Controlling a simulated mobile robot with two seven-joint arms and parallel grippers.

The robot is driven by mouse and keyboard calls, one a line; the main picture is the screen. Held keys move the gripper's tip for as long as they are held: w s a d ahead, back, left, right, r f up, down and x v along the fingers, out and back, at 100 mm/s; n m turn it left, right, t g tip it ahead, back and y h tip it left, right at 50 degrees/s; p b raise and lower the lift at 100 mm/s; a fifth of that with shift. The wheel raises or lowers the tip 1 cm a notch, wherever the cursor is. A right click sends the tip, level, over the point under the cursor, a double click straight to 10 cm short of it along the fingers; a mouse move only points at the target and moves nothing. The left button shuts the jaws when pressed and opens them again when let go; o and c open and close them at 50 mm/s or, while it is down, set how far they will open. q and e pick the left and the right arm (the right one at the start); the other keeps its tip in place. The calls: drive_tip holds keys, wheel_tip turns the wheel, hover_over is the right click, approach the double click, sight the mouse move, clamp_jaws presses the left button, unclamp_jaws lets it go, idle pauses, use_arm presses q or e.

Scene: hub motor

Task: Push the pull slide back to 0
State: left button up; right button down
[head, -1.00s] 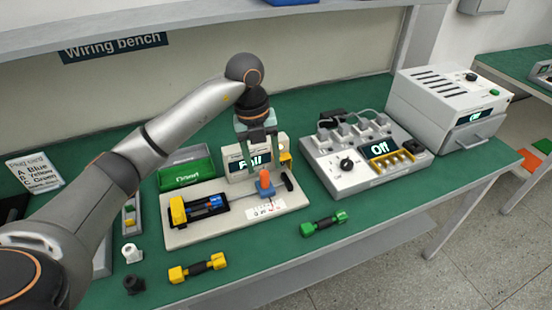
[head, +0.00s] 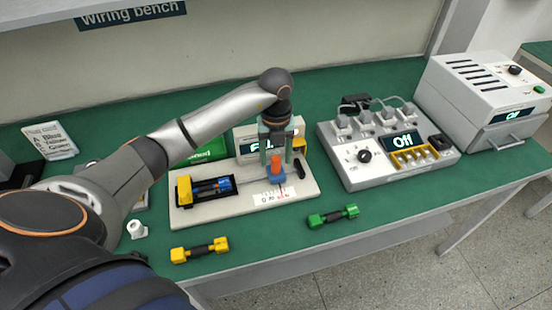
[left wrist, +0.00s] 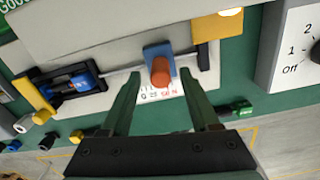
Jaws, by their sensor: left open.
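The pull slide is a blue block with an orange knob (head: 276,168) on a rod over the white tester base (head: 231,207). It stands above a printed scale (head: 270,198), toward the right of the base. A yellow and blue connector piece (head: 205,187) lies in a black cradle at the left end. My left gripper (head: 275,158) is open, pointing down at the knob. In the left wrist view, the orange knob (left wrist: 161,71) shows between the two spread fingers (left wrist: 163,100), slightly beyond the tips; contact cannot be told. My right gripper is not in view.
A display box (head: 245,133) stands behind the base, partly hidden by my arm. A yellow connector (head: 199,250) and a green connector (head: 333,215) lie in front. A grey power unit (head: 387,145) reading Off stands right. A white oven-like box (head: 481,95) is farther right.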

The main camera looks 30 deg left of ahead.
use_arm(q)
drive_tip(key=shift+f, duration=0.9)
drive_tip(key=shift+c, duration=0.2)
clamp_jaws()
idle(0.7)
